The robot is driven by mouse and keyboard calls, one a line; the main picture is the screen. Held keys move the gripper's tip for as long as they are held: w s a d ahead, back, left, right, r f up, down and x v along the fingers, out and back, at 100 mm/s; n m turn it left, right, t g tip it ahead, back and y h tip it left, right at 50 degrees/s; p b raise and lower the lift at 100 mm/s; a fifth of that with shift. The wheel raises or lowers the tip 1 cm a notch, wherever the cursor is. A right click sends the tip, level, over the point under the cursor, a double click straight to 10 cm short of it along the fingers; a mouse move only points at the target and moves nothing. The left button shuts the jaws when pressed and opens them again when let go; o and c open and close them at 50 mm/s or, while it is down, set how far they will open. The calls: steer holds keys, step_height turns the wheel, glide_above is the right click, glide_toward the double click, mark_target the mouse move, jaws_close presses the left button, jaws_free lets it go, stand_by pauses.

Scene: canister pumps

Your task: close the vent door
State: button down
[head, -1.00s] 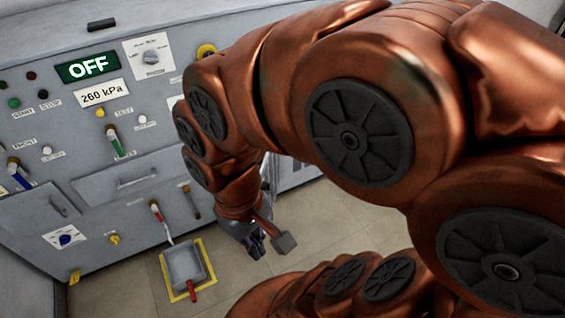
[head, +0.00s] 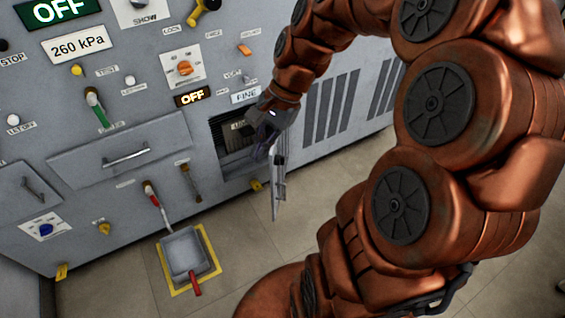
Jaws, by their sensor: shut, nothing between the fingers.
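The vent door (head: 279,182) stands open in the head view, swung out from the grey panel and seen nearly edge-on as a thin light-grey plate. Beside it, to the left, is the dark square opening (head: 226,146) in the panel, with something box-like and grey inside. My gripper (head: 262,150) is shut and empty, in front of the right part of the opening and close to the door's left side. I cannot tell whether it touches the door. My gripper hides part of the opening and the door's upper edge.
A drawer front with a handle (head: 126,159) is left of the opening. Slotted vents (head: 332,105) are on the panel to the right. The tiled floor right of the tray is clear.

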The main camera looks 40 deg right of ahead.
steer(key=w+d+f+m+t+y+b, duration=0.1)
steer(key=w+d+f+m+b, duration=0.2)
steer(key=d+f+m, duration=0.15)
steer(key=w+d+f+m+t+b, duration=0.2)
steer(key=w+d+f+m+b, duration=0.15)
steer(key=d, duration=0.25)
steer(key=m+t+b, duration=0.3)
steer(key=m+b, duration=0.2)
steer(key=m, duration=0.1)
glide_toward(274, 153)
steer(key=s+d+r, duration=0.2)
steer(key=s+d, duration=0.2)
steer(key=d, duration=0.1)
steer(key=b+x, duration=0.2)
steer(key=x, duration=0.8)
steer(key=shift+f, duration=0.2)
steer(key=shift+w+a+r+b, duration=0.15)
steer(key=shift+w+a+b, duration=0.25)
steer(key=shift+w+a, duration=0.85)
steer(key=shift+a, duration=0.05)
steer(key=shift+a+r+m, duration=0.1)
steer(key=shift+m, duration=0.2)
